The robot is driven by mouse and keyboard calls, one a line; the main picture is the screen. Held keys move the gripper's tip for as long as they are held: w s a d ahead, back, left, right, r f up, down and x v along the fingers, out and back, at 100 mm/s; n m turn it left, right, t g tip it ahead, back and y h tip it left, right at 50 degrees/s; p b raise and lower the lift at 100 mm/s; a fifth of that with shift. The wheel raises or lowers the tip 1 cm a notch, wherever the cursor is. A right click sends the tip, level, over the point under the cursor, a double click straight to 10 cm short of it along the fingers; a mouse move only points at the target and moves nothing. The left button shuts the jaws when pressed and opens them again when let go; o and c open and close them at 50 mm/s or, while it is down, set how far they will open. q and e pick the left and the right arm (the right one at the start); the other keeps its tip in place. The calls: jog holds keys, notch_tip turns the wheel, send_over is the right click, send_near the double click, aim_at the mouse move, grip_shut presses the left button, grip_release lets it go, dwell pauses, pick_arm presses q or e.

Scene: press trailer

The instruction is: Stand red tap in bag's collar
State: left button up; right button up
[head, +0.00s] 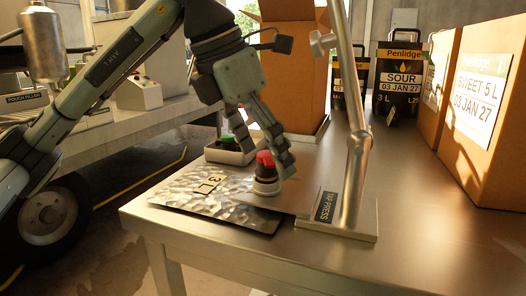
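The red tap (265,160) stands roughly upright, with a dark body below its red top. Its lower end meets the pale collar (266,187) of the silver bag; I cannot tell how deep it sits. The bag (185,197), labelled 3 L, lies flat on the metal table. My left gripper (267,158) reaches down over the tap, its fingers apart on either side of the red top. It looks open, with no clear grip on the tap. My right gripper is not in view.
A metal post on a base plate labelled TAP PRESS (327,207) stands just right of the tap. A small tray (232,156) with a green tap (228,142) is behind. Cardboard boxes (485,150) and SOUR packs (400,85) stand at the back. The front right table is clear.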

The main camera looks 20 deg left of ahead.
pick_arm(q)
jog(key=shift+r, duration=0.1)
jog(key=v, duration=1.2)
